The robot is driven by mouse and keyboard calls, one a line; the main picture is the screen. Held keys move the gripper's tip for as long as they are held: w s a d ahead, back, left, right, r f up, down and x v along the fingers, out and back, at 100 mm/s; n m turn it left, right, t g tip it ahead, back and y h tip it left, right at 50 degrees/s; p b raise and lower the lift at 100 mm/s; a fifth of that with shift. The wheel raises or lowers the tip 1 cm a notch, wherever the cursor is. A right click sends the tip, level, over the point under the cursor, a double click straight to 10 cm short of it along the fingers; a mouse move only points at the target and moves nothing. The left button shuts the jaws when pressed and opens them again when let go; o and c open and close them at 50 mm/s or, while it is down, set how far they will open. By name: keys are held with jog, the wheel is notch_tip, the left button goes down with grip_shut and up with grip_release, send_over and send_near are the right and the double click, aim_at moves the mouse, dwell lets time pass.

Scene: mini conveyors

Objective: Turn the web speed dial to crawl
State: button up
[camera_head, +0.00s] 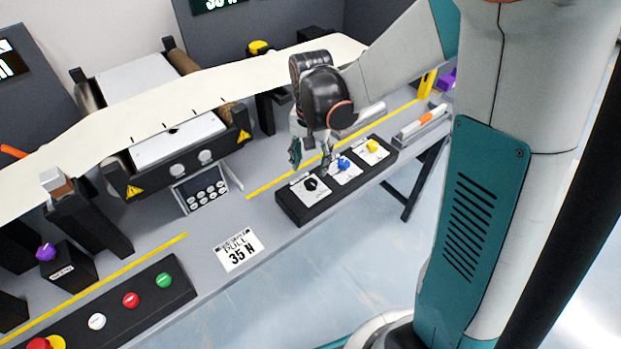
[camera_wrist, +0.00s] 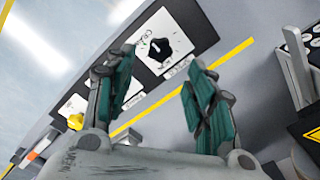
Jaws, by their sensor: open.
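A black dial (camera_head: 310,184) sits on a white plate at the left end of a black control box (camera_head: 300,215). In the wrist view the black dial (camera_wrist: 159,49) shows between and beyond my fingertips, with small lettering around it that looks like "CRAWL" on one side. A white pointer mark shows on the knob, but its exact setting is hard to read. My gripper (camera_head: 311,156) is open and empty, pointing down just above the box. Its teal fingers (camera_wrist: 163,60) are spread with the dial apart from them. A blue dial (camera_head: 343,163) and a yellow dial (camera_head: 373,146) stand to the right.
A "PULL 35 N" card (camera_head: 238,250) lies on the grey bench left of the box. A button box with green (camera_head: 164,280), red and white buttons is at front left. A keypad (camera_head: 206,191) and the cream web (camera_head: 225,85) on its rollers stand behind.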

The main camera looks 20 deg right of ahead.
aim_at(311, 182)
notch_tip(311, 182, down, 7)
jog(key=shift+f+b, duration=0.1)
jog(key=shift+b, duration=0.95)
jog(key=shift+c, duration=0.2)
jog(key=c, duration=1)
